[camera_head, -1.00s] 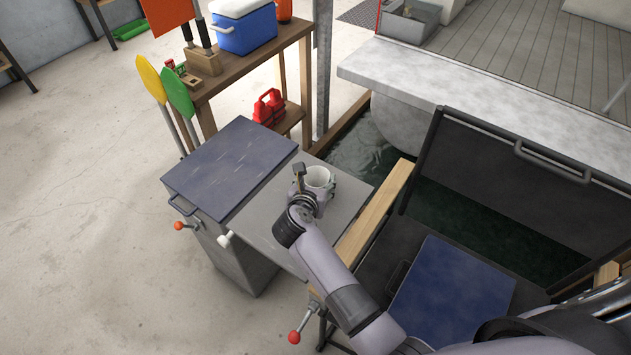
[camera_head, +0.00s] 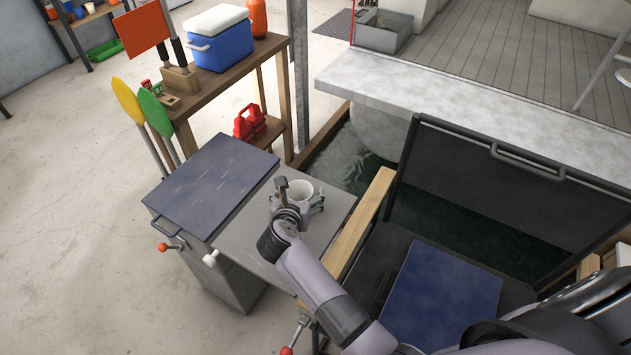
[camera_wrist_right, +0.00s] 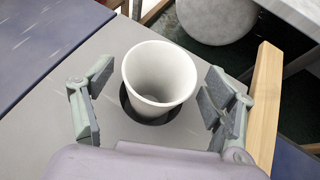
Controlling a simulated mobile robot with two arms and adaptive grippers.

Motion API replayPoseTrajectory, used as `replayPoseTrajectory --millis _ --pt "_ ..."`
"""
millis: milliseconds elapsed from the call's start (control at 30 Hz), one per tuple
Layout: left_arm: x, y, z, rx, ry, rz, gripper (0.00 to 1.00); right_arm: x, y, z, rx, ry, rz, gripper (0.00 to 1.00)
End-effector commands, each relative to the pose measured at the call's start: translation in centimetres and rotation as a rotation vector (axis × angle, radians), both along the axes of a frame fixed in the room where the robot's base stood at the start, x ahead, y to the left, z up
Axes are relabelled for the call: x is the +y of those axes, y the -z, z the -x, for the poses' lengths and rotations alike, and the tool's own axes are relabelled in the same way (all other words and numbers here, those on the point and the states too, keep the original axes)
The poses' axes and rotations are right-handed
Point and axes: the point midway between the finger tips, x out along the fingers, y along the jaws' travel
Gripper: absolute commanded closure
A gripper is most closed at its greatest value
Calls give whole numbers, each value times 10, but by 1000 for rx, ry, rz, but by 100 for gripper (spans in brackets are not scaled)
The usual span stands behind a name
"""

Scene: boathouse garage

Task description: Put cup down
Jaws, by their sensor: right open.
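A white cup (camera_head: 301,190) stands upright on the grey side shelf (camera_head: 330,217) beside the blue-lidded cabinet. In the right wrist view the cup (camera_wrist_right: 159,75) is empty, with a dark round shadow or ring around its base. My right gripper (camera_head: 303,203) is at the cup. In the right wrist view its fingers (camera_wrist_right: 158,105) are spread wide on either side of the cup, with a gap on each side. My left gripper is not in view.
The dark blue lid (camera_head: 213,183) lies left of the shelf. A wooden rail (camera_head: 358,222) runs along its right, with dark water beyond. A wooden workbench (camera_head: 225,80) holding a blue cooler (camera_head: 219,42) stands behind. A raised black lid (camera_head: 490,190) is at the right.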

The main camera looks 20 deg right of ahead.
Motion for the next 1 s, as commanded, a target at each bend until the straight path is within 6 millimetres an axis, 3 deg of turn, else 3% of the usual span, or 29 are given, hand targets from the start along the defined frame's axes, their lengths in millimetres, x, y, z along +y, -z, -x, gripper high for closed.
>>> replayPoseTrajectory --millis 367,433,1000 --pt "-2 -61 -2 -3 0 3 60 0 -72 -1 -4 -1 2 22" --pt "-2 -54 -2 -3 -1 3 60 0 -71 0 -5 2 7 22" --pt "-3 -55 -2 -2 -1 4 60 2 -165 67 -5 -7 0 22"
